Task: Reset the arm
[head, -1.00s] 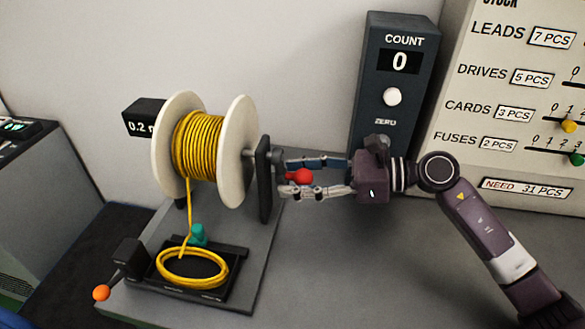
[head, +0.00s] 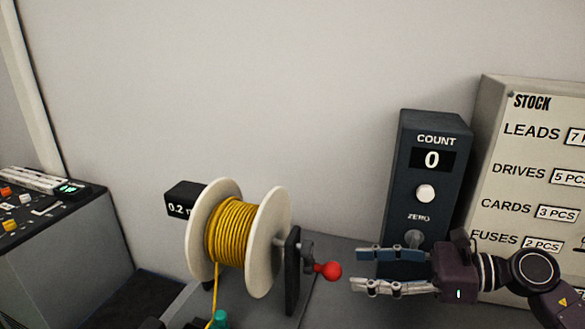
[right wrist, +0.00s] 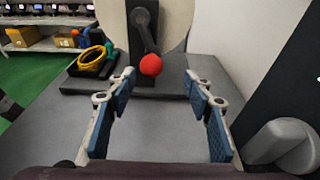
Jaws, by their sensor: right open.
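My right gripper (head: 357,270) is open and empty in the head view, with its arm coming in from the right. Its two fingers also show apart in the right wrist view (right wrist: 160,85). The red crank knob (head: 331,271) of the cable reel is just left of the fingertips, clear of them. In the right wrist view the red knob (right wrist: 151,65) is ahead, beyond the gap between the fingers. My left gripper is in neither view.
The reel of yellow cable (head: 231,231) stands left of the knob. A dark COUNT box (head: 425,200) reading 0 is behind my right gripper, beside a STOCK board (head: 520,150). A console (head: 45,235) is at far left. In the right wrist view, grey tabletop (right wrist: 165,130) is clear between the fingers.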

